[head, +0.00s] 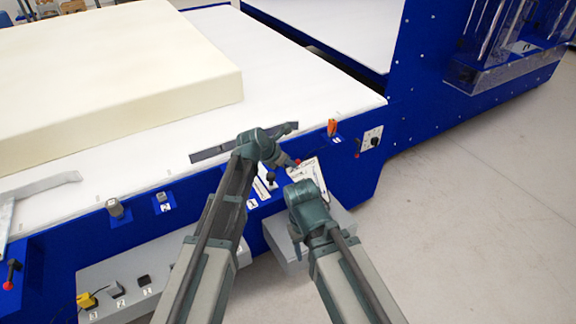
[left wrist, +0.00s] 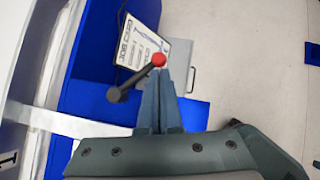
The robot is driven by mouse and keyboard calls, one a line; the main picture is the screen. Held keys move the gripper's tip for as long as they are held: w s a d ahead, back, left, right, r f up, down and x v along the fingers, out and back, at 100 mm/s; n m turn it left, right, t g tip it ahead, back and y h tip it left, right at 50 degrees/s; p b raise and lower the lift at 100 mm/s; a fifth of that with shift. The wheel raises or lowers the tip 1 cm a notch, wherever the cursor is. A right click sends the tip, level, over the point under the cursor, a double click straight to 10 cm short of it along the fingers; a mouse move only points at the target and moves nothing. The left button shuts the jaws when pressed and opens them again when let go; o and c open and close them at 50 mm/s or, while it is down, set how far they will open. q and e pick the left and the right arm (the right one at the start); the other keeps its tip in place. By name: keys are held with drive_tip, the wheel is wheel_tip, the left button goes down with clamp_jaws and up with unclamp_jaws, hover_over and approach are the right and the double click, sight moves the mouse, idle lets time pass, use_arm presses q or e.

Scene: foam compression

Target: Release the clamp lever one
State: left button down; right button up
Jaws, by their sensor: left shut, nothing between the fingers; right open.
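A clamp lever with a black arm and a red knob (left wrist: 159,60) shows in the left wrist view, with its dark pivot end (left wrist: 113,95) to the lower left. In the head view a small red knob (head: 298,161) shows at my left gripper's tip. My left gripper (head: 290,162) is shut and empty. In the left wrist view its fingertips (left wrist: 163,72) lie right at the red knob; I cannot tell whether they touch. My right gripper (head: 308,172) is open, lower and in front of the blue side panel. No number for this lever is readable.
A large cream foam block (head: 120,75) lies on the white bed (head: 290,75). A job card (left wrist: 142,45) hangs beyond the lever. Grey floor (head: 480,220) is clear at right.

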use_arm(q)
drive_tip(key=shift+w+d, duration=0.35)
drive_tip(key=shift+w, duration=0.35)
drive_tip(key=shift+w+d, duration=0.3)
drive_tip(key=shift+w, duration=0.35)
use_arm(e)
drive_tip(key=shift+d, duration=0.15)
use_arm(q)
drive_tip(key=shift+w+d, duration=0.15)
drive_tip(key=shift+w, duration=0.05)
drive_tip(key=shift+r, duration=0.15)
use_arm(e)
drive_tip(key=shift+r, duration=0.15)
